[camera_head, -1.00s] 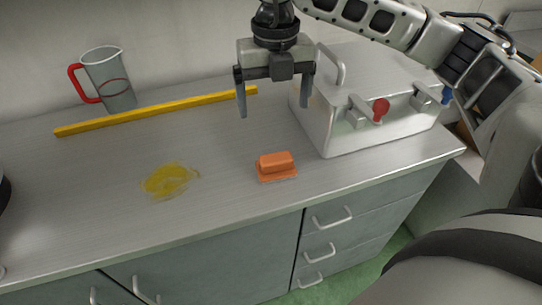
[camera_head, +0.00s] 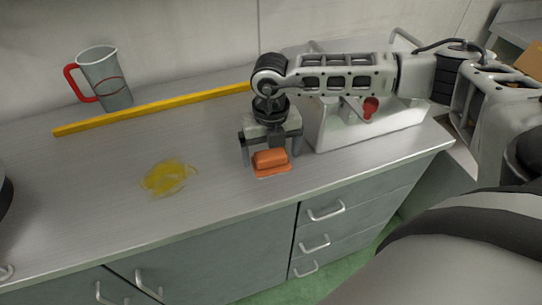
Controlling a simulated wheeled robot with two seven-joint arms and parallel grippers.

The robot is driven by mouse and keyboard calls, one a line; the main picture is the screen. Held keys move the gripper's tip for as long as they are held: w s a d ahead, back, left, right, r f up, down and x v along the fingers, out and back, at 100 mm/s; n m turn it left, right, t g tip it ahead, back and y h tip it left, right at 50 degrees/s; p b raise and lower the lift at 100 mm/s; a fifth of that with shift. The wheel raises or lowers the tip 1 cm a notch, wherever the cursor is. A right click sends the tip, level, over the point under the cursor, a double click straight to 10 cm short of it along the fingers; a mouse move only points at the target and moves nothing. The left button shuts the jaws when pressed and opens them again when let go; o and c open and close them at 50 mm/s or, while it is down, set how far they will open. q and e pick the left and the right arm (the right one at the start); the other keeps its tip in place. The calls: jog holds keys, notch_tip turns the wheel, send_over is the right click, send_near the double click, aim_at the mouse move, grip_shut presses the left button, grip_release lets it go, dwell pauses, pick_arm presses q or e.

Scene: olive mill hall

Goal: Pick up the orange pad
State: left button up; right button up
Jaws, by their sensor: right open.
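The orange pad (camera_head: 270,161) lies on the grey worktop near its front edge, a block with a thin flat base. My right gripper (camera_head: 271,157) is directly above and behind it, pointing down, with its two dark fingers apart on the left and right of the pad. The jaws are open; I cannot tell whether the fingers touch the pad. My left gripper is not in view.
A yellow smear (camera_head: 167,177) lies left of the pad. A yellow bar (camera_head: 150,109) runs along the back, with a measuring jug (camera_head: 107,80) behind it. A metal box (camera_head: 335,135) with a red knob (camera_head: 370,107) stands close on the right, partly behind my arm.

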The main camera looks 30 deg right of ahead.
jog(key=shift+f, duration=0.5)
jog(key=c, duration=0.8)
jog(key=shift+c, duration=0.2)
